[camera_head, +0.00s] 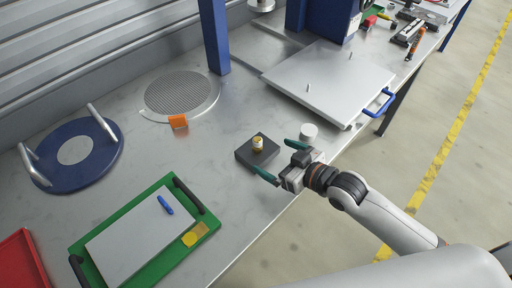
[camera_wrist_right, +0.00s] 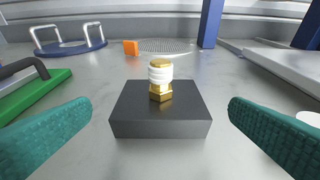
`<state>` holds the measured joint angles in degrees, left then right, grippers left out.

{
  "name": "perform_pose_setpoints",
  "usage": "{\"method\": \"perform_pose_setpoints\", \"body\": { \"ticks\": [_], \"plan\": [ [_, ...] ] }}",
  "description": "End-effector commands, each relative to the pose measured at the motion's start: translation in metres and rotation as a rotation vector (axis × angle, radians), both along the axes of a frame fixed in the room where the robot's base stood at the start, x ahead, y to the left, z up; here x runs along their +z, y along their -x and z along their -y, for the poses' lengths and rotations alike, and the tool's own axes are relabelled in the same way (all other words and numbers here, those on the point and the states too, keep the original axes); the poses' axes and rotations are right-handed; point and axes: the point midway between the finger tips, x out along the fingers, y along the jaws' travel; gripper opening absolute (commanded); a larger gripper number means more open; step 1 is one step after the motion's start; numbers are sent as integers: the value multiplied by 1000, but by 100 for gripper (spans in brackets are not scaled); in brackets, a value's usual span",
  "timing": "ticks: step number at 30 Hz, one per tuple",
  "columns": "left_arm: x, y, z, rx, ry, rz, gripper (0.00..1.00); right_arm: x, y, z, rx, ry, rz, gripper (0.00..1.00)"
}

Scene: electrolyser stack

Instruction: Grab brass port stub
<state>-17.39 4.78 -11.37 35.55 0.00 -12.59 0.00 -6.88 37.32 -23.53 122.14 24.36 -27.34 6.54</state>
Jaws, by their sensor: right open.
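The brass port stub (camera_head: 258,143) stands upright on a dark grey block (camera_head: 243,155) near the front edge of the metal table. In the right wrist view the stub (camera_wrist_right: 160,80) shows a brass hex base, a white wrapped band and a brass top. The block (camera_wrist_right: 160,129) shows below it. My right gripper (camera_head: 280,159) is open, with teal fingers pointing toward the block. In the right wrist view its fingers (camera_wrist_right: 160,133) stand wide apart on either side of the block, touching neither block nor stub. My left gripper is not in view.
A white round cap (camera_head: 309,131) lies right of the block. A green board (camera_head: 152,246) with a grey sheet lies at left. A blue disc with handles (camera_head: 88,172), a mesh disc (camera_head: 182,95) and an orange block (camera_head: 178,121) lie behind. A grey plate (camera_head: 325,82) lies at back right.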

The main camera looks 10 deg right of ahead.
Motion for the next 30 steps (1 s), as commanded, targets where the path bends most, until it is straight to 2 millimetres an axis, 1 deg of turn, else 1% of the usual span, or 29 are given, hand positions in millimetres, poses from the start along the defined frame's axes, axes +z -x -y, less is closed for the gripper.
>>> {"method": "perform_pose_setpoints", "body": {
  "ticks": [1, 5, 10, 15, 18, 22, 28, 29, 30],
  "plan": [
    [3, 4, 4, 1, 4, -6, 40, 0, -7, -4, -2, -3, 2, 100],
    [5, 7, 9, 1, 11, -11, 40, -6, -17, -11, -1, -2, 1, 100],
    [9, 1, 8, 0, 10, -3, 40, -11, -25, -17, 0, -1, 0, 100],
    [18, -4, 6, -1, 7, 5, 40, -21, -43, -28, -1, -1, 1, 100],
    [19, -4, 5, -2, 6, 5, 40, -26, -53, -34, -1, -1, 1, 100],
    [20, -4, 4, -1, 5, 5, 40, -29, -59, -38, -1, 0, 2, 100],
    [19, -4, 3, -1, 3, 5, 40, -30, -59, -38, -1, 1, 2, 100],
    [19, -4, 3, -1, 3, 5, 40, -30, -59, -38, -1, 1, 2, 97],
    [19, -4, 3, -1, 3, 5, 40, -30, -59, -38, -1, 1, 2, 90]
  ]
}}
